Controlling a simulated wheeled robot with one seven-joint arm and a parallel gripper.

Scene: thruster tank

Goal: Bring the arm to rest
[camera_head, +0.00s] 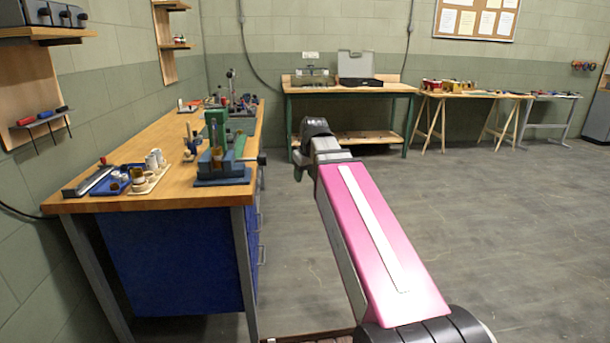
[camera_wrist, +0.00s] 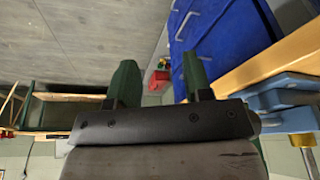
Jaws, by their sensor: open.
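My arm shows in the head view as a pink link stretching forward from the bottom right, with my gripper (camera_head: 302,167) at its far end, to the right of the workbench and clear of it. In the wrist view my gripper (camera_wrist: 158,84) has two dark green fingers set well apart. The gap between them is empty and I see the floor and a distant red thing through it. Nothing is held.
The wooden workbench (camera_head: 160,135) with blue drawers stands close on the left. A green-legged table (camera_head: 345,88) stands at the back. The floor (camera_head: 500,210) on the right is clear.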

